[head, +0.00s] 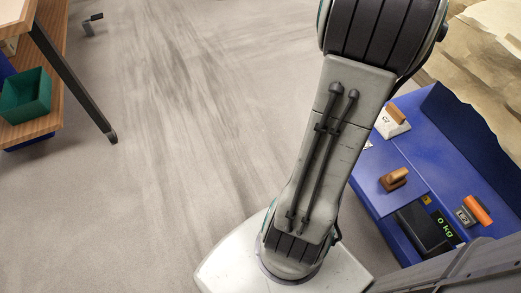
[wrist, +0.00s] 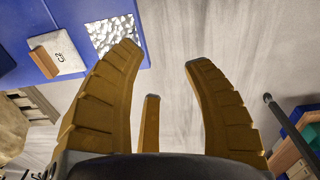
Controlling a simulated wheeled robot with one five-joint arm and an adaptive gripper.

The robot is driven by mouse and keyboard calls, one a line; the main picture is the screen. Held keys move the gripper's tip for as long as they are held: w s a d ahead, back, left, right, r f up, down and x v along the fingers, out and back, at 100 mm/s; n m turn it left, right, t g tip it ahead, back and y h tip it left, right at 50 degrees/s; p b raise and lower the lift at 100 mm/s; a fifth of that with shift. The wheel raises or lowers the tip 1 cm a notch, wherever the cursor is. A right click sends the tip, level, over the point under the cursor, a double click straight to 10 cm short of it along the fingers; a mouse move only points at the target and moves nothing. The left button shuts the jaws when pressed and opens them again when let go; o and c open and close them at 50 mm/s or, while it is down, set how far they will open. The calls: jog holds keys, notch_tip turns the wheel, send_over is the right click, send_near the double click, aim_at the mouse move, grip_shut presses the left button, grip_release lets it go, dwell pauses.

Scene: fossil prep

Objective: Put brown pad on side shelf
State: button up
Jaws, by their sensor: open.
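A brown block with a raised grip (head: 394,180), which looks like the brown pad, lies on the blue bench (head: 372,200) at the right of the head view. I cannot make it out in the wrist view. A wooden shelf (head: 40,127) stands at the far left of the head view; I cannot tell if it is the side shelf. My gripper (wrist: 163,62) is open and empty in the wrist view, its yellow-brown fingers spread above the floor beside the blue bench edge. It does not show in the head view.
A black scale (head: 424,230) and an orange-handled tool (head: 476,210) are nearby. A green bin (head: 26,97) occupies the wooden shelf. Floor between is clear.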

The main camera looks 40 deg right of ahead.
jog(key=w+a+r+n+t, duration=0.1)
jog(key=w+a+r, duration=0.15)
jog(key=a, duration=0.55)
jog(key=w+a+r, duration=0.1)
jog(key=w+a, duration=0.3)
jog(key=a, duration=0.4)
jog(key=s+a+t, duration=0.1)
jog(key=s+a, duration=0.3)
jog(key=a, duration=0.8)
jog(key=shift+a+r+n, duration=0.2)
jog(key=shift+r+n, duration=0.05)
jog(key=shift+n, duration=0.15)
jog(key=shift+w, duration=0.1)
